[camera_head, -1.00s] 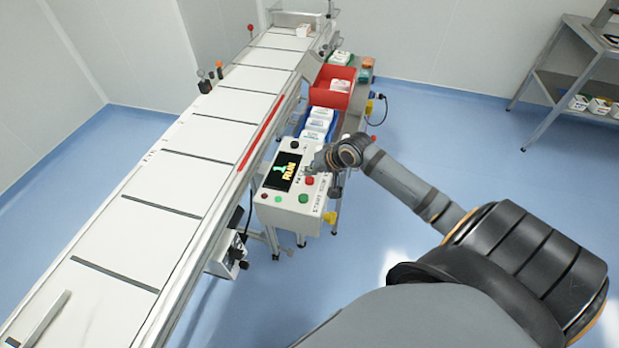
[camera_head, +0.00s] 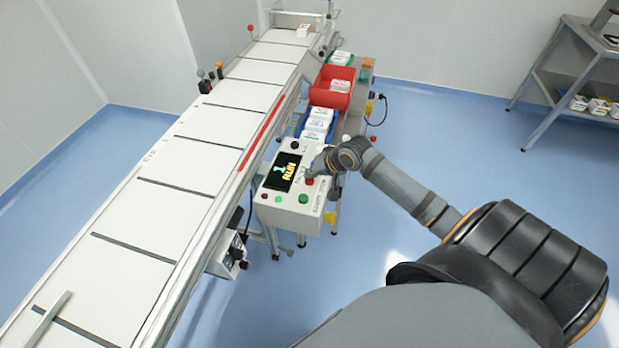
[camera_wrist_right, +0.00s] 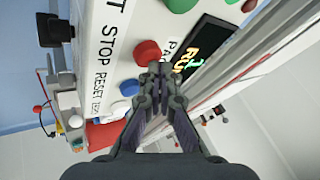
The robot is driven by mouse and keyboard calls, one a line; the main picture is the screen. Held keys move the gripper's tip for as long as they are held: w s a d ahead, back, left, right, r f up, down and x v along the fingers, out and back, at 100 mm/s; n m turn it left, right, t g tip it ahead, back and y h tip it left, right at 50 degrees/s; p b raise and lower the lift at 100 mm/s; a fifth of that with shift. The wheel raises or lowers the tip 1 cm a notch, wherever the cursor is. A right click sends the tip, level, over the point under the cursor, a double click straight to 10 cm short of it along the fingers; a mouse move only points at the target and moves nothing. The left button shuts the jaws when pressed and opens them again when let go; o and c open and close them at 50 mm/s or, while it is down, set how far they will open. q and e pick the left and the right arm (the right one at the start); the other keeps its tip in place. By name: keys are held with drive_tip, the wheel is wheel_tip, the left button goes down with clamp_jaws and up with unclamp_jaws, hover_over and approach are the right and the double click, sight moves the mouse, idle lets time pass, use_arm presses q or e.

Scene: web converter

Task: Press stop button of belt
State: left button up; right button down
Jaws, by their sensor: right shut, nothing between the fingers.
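The white control box (camera_head: 285,213) stands beside the belt (camera_head: 130,215), its display (camera_head: 283,171) lit with RUN. The red stop button (camera_head: 309,181) is on the box, to the right of the display. My right gripper (camera_head: 316,169) is shut and empty, its tips over or just beside this button. In the right wrist view, the shut fingertips (camera_wrist_right: 156,68) overlap the lower edge of the red button (camera_wrist_right: 148,52), beside the printed word STOP. I cannot tell whether they touch it. My left gripper is out of view.
A green button (camera_head: 303,199) and a blue button (camera_wrist_right: 129,87) flank the red one. A red bin (camera_head: 331,87) and a blue bin (camera_head: 317,127) stand behind the box.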

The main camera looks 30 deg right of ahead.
sight(311, 180)
drive_tip(key=shift+f, duration=0.5)
idle(0.3)
drive_tip(key=shift+r, duration=0.1)
drive_tip(key=shift+r+p, duration=0.95)
drive_tip(key=shift+p, duration=0.25)
wheel_tip(311, 180, up, 5)
drive_tip(key=p, duration=0.6)
drive_tip(key=shift+r, duration=0.1)
idle(0.4)
